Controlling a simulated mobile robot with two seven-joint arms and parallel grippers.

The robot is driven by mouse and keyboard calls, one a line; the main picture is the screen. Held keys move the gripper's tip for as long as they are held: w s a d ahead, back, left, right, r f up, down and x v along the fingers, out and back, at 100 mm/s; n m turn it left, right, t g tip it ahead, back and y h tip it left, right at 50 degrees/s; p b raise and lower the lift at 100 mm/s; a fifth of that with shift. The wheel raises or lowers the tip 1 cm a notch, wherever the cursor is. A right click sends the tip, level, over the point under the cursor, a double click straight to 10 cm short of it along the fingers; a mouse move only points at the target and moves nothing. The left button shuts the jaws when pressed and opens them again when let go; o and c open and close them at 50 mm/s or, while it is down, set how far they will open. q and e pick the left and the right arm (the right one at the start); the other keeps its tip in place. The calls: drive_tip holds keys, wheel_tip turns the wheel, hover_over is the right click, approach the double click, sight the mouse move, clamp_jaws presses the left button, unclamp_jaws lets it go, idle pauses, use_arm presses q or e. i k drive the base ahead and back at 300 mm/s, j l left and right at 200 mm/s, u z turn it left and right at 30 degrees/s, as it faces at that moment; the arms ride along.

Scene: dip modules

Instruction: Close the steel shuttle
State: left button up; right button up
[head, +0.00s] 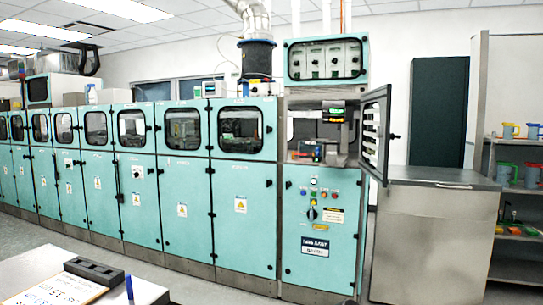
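A teal machine cabinet (318,235) stands right of the middle in the head view. Its window compartment is open, and the framed door (376,135) is swung out to the right. Inside the opening is a steel-coloured fixture (334,135) with a small lit display (333,113) and several small parts. I cannot tell for certain which part is the steel shuttle. The fixture's inner details are too small to make out. Neither of my grippers is in view.
A steel cabinet with a flat top (440,240) stands close to the right of the open door. A row of shut teal cabinets (130,185) runs left. A table (30,270) with a dark block (94,271) is at the front left. Shelves (517,191) hold jugs at right.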

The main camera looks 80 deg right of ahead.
sight(331, 161)
drive_tip(key=z, duration=2.8)
drive_tip(key=i+z, duration=0.15)
drive_tip(key=i+l, duration=0.25)
drive_tip(key=i, duration=0.2)
drive_tip(key=i+l, duration=0.2)
drive_tip(key=i, duration=0.2)
drive_tip(key=i+l+z, duration=0.1)
drive_tip(key=i+l, duration=0.15)
drive_tip(key=i, duration=0.2)
drive_tip(key=i+l, duration=0.2)
drive_tip(key=i, duration=0.25)
drive_tip(key=i+l, duration=0.2)
drive_tip(key=i, duration=0.2)
drive_tip(key=z, duration=0.05)
